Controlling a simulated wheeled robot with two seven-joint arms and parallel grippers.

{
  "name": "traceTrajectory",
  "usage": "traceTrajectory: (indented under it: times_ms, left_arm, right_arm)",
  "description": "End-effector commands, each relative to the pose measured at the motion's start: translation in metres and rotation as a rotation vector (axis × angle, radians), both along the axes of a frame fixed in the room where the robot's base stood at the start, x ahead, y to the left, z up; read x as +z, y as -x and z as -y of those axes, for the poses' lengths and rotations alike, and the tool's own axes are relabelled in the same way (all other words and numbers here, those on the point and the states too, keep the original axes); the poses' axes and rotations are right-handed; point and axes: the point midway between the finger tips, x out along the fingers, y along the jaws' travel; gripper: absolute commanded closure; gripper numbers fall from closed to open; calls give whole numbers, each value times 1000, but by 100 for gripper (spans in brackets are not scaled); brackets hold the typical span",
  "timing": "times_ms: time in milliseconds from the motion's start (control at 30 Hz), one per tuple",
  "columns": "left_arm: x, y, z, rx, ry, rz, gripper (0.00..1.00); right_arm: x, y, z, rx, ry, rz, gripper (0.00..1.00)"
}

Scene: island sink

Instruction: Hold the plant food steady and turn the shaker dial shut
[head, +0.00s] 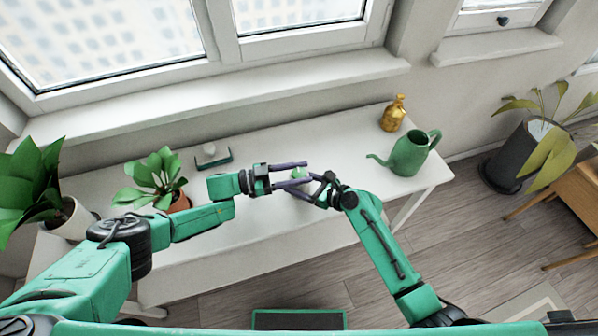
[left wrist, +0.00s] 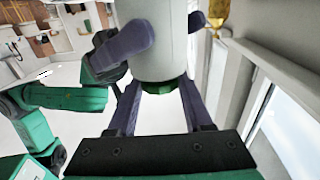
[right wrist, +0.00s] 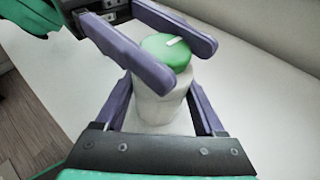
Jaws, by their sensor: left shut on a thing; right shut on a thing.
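The plant food is a pale container (right wrist: 155,105) with a green shaker dial (right wrist: 164,48) on top that bears a white mark. It stands upright on the white table, and its body also shows in the left wrist view (left wrist: 155,45). My left gripper (head: 303,173) is shut on the dial, one finger on each side. My right gripper (head: 322,188) is shut around the body, below the left fingers. In the head view the two grippers hide most of the container; the green dial (head: 298,173) shows between the left fingers.
A green watering can (head: 408,155) and a gold bottle (head: 393,113) stand at the table's right end. The table (head: 340,135) is clear behind the grippers.

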Motion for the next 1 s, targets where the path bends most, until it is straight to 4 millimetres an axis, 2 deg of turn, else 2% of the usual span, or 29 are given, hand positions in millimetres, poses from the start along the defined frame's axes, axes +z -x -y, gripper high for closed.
traceTrajectory:
  times_ms: [400,933,967,1000]
  left_arm:
    - [-2,-1,0,-131,-9,-5,100]
    - [0,0,0,-151,-7,-4,100]
    - [0,0,0,-151,-7,-4,42]
    - [0,0,0,-151,-7,-4,27]
  right_arm:
    - [0,2,-3,7,-3,-2,92]
    - [0,2,-2,6,-1,-1,92]
    - [0,2,-2,6,-1,-1,92]
    - [0,2,-2,6,-1,-1,92]
